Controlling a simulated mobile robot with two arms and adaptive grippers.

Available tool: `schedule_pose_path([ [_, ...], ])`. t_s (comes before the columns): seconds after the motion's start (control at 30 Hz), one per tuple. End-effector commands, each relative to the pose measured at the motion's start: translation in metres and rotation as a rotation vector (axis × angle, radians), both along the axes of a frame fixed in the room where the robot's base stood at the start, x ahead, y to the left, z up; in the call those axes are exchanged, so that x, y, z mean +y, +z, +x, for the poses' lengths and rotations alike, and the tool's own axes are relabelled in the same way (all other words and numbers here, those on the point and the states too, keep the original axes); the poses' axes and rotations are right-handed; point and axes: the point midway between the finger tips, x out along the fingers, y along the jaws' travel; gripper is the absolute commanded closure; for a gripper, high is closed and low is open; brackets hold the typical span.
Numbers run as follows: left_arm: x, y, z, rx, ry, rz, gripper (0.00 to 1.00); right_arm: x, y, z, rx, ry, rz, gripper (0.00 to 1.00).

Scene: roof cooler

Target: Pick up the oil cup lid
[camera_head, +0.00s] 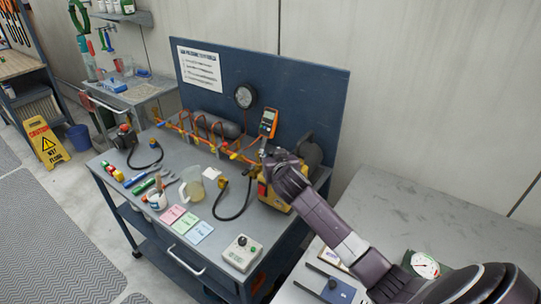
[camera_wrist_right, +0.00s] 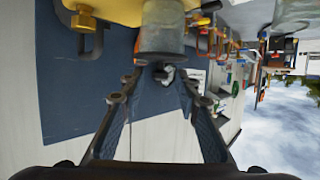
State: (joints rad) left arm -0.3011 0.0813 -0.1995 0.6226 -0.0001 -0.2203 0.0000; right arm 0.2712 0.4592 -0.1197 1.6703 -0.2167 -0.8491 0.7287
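The yellow pump (camera_head: 272,196) stands at the right end of the blue cart's top. My right gripper (camera_head: 278,160) is over its upper part and hides the oil cup and its lid in the head view. In the right wrist view, which is upside down, a grey cylinder (camera_wrist_right: 163,42) joins the yellow body (camera_wrist_right: 125,10). A small dark piece (camera_wrist_right: 161,73) at the cylinder's end may be the oil cup lid. My right gripper's two fingers (camera_wrist_right: 160,82) are apart on either side of this piece. I cannot tell whether they touch it. My left gripper is not in view.
The blue cart (camera_head: 182,240) carries copper pipes with valves (camera_head: 205,138), a clear jug (camera_head: 192,184), coloured cards (camera_head: 186,222) and a grey control box (camera_head: 242,252). A blue back panel (camera_head: 300,95) stands close behind the pump. A grey table (camera_head: 400,205) is at right.

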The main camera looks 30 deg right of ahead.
Motion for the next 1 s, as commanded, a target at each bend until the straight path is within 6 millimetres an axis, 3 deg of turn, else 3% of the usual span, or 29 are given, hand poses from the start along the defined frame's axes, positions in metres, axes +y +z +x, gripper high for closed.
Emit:
schedule_pose_path([
  [0.2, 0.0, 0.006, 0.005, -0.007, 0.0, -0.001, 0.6, -0.007, -0.006, 0.017, 0.001, -0.001, -0.001, 0.7],
  [0.5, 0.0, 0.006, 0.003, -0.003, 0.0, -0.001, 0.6, -0.008, -0.008, 0.019, 0.0, 0.0, 0.0, 0.7],
  [0.8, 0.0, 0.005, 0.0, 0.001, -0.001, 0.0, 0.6, -0.008, -0.008, 0.019, 0.0, 0.0, 0.0, 1.0],
  [1.0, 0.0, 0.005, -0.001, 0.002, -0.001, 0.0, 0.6, -0.008, -0.008, 0.019, 0.0, 0.0, 0.0, 1.0],
])
